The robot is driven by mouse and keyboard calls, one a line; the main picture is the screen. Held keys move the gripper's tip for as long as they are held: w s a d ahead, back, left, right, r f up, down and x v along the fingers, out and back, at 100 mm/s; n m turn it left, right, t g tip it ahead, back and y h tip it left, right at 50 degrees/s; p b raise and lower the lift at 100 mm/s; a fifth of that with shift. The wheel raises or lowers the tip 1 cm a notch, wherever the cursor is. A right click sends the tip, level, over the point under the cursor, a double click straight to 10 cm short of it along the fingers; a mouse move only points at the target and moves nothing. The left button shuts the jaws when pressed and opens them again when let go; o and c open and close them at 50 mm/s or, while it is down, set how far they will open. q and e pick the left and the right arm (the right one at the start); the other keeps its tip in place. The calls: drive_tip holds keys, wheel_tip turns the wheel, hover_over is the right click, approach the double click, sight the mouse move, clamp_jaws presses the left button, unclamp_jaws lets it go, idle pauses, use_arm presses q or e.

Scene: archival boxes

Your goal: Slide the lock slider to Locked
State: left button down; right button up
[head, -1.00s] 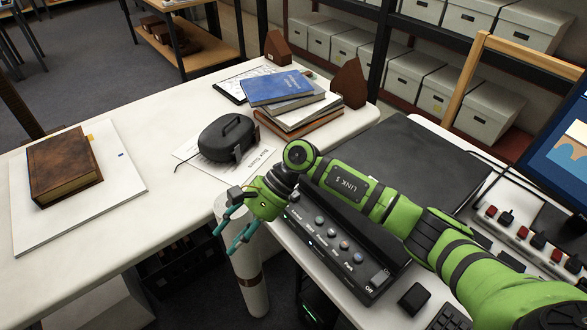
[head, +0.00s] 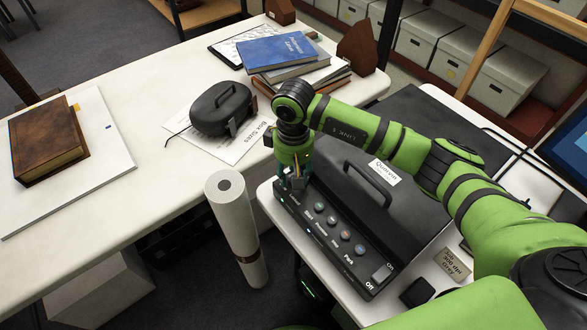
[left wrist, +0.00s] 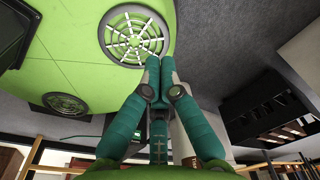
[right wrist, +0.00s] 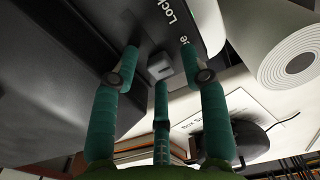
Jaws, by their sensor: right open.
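The lock slider (right wrist: 160,67) is a small grey block on the black scanner (right wrist: 110,35). In the right wrist view it sits between the open fingertips of my right gripper (right wrist: 160,60), with no clear contact visible. White lettering starting "Lock" is partly visible beyond it. In the head view my right gripper (head: 291,185) points down at the left end of the scanner's control panel (head: 335,240) and hides the slider there. My left gripper (left wrist: 159,68) shows only in the left wrist view, its fingers together and empty.
A white paper roll (head: 232,215) stands upright just left of the scanner. A black headset-like case (head: 220,108) and stacked books (head: 290,60) are on the white table behind. A brown book (head: 45,140) lies on a white board at left.

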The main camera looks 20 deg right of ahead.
sight(306, 194)
clamp_jaws()
drive_tip(key=shift+s+d, duration=0.25)
drive_tip(key=shift+s, duration=0.45)
drive_tip(key=shift+s+d, duration=0.25)
drive_tip(key=shift+s, duration=0.4)
drive_tip(key=shift+s+d, duration=0.25)
drive_tip(key=shift+s, duration=0.45)
drive_tip(key=shift+s+f, duration=0.1)
drive_tip(key=shift+s, duration=0.05)
unclamp_jaws()
drive_tip(key=shift+s, duration=0.1)
wheel_tip(306, 194, up, 12)
